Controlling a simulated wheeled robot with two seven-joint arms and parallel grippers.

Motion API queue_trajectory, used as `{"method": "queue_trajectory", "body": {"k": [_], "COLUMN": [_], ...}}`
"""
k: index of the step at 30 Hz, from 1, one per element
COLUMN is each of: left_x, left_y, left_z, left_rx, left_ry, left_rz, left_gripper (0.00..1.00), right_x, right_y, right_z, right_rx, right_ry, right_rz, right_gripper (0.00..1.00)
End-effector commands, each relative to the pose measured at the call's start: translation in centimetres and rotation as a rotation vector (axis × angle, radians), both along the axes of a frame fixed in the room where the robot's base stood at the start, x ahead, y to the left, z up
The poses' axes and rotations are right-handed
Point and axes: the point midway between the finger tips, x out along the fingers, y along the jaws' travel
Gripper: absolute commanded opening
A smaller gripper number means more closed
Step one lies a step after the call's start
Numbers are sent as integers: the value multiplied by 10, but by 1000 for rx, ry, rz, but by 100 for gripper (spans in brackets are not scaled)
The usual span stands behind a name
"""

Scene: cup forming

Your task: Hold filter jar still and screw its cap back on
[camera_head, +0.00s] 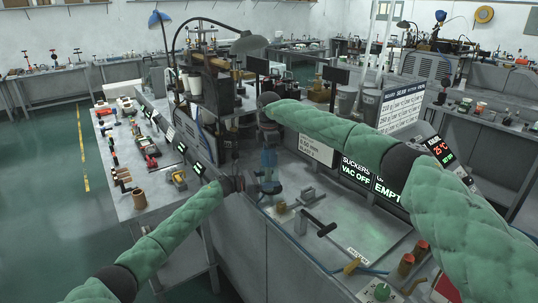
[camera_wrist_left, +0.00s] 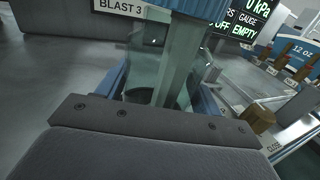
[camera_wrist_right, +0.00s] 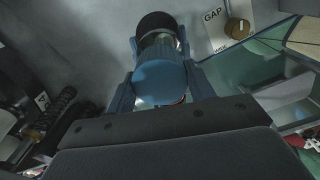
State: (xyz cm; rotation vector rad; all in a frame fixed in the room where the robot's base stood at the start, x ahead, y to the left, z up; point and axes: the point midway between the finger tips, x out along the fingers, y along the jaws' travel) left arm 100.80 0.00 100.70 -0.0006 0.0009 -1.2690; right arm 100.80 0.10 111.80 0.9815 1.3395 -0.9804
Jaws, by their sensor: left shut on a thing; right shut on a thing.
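The filter jar (camera_wrist_left: 148,62) is a clear, greenish vessel between the blue fingers of my left gripper (camera_wrist_left: 160,92) in the left wrist view. A dark round piece shows inside its lower part. My left gripper (camera_head: 262,184) is shut on the jar, low down in the head view. The cap (camera_wrist_right: 160,80) is a round blue piece between the blue fingers of my right gripper (camera_wrist_right: 162,88) in the right wrist view. My right gripper (camera_head: 268,138) is shut on the cap, above the left one. I cannot tell whether the cap's threads are engaged; the joint is hidden.
A flat steel plate (camera_head: 345,236) with a black-handled lever (camera_head: 318,224) lies to the right of the jar. Brown cylinders (camera_head: 405,265) stand at the front right. Lit display panels (camera_head: 388,191) stand behind the plate. A side table (camera_head: 152,207) with tools is at the left.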

Motion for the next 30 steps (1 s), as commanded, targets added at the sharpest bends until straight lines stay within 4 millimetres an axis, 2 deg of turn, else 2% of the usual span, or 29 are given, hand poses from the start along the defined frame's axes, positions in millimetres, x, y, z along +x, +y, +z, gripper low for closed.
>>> {"method": "queue_trajectory", "body": {"k": [23, 24, 30], "left_x": [0, 0, 0], "left_y": [0, 0, 0], "left_z": [1, 1, 1], "left_rx": [-1, -1, -1], "left_ry": [-1, -1, -1], "left_rz": [0, 0, 0], "left_gripper": [25, 3, 3], "right_x": [0, 0, 0], "right_y": [0, 0, 0], "right_z": [-11, -12, -11], "right_rx": [0, 0, 0], "right_ry": [1, 1, 1], "right_rz": [0, 0, -94], "right_gripper": [32, 32, 32]}}
